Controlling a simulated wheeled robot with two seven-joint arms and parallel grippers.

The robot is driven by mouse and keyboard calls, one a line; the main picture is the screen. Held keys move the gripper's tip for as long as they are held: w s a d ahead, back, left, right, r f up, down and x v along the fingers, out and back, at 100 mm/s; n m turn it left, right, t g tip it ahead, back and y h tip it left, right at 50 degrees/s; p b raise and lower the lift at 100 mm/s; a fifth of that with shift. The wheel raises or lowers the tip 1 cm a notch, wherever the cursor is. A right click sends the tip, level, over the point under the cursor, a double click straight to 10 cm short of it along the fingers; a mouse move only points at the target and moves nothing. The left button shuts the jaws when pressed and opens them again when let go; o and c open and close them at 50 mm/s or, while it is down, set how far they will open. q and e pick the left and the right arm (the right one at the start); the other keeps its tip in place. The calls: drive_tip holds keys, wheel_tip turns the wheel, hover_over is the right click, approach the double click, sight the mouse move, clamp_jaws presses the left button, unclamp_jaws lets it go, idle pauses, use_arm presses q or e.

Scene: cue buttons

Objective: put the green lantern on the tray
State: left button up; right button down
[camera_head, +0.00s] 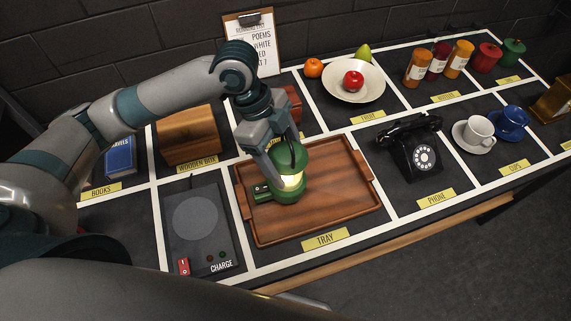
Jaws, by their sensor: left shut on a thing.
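The green lantern (291,188) has a lit pale-yellow glass and shows over the left part of the wooden tray (338,213). My left gripper (283,160) is shut on the lantern from above. The lantern looks upright, and its base appears at the tray's surface; I cannot tell whether it touches it. The tray is brown with raised rims and a handle at each side, and the rest of it is bare. My right gripper is not in view.
A charge pad (197,222) with a red switch lies left of the tray. A black phone (412,150) stands to the right. Behind are a wooden box (187,135), a fruit bowl (354,90) and a clipboard (255,35). Jars and cups stand further right.

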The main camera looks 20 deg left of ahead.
use_arm(q)
wheel_tip(320, 180, down, 3)
drive_tip(key=shift+r+p, duration=0.1)
drive_tip(key=shift+p, duration=0.25)
drive_tip(key=shift+f, duration=0.2)
drive_tip(key=o, duration=2)
drive_tip(key=shift+f, duration=0.1)
drive_tip(key=shift+o, duration=0.2)
drive_tip(key=b+v, duration=0.2)
drive_tip(key=v, duration=0.9)
drive_tip(key=shift+a+r, duration=0.2)
drive_tip(key=shift+r, duration=0.35)
